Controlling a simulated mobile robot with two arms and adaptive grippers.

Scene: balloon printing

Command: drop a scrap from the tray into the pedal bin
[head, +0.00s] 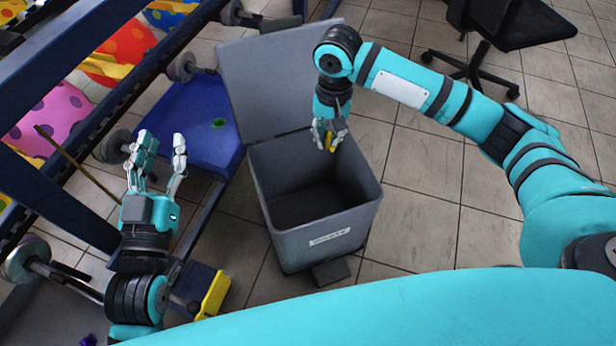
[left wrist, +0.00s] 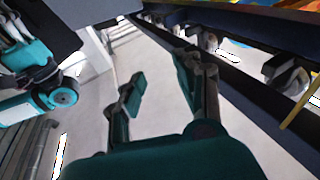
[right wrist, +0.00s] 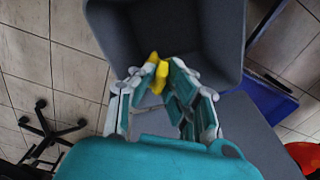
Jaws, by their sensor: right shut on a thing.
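The grey pedal bin (head: 325,228) stands on the tiled floor with its lid (head: 275,85) up and its inside dark and seemingly empty. My right gripper (head: 328,140) is over the bin's opening, shut on a yellow scrap (head: 329,141). The scrap also shows between the fingertips in the right wrist view (right wrist: 158,74), with the bin's inside (right wrist: 190,30) beyond it. The blue tray (head: 193,140) lies left of the bin with a small green scrap (head: 219,123) on it. My left gripper (head: 160,150) is open and empty in front of the tray.
A dark blue rack frame (head: 75,130) with rollers and colourful balloons (head: 55,112) runs along the left. A wheeled chair (head: 490,65) stands at the back right. The floor (head: 430,200) right of the bin is clear. A yellow block (head: 213,295) is near the lower left.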

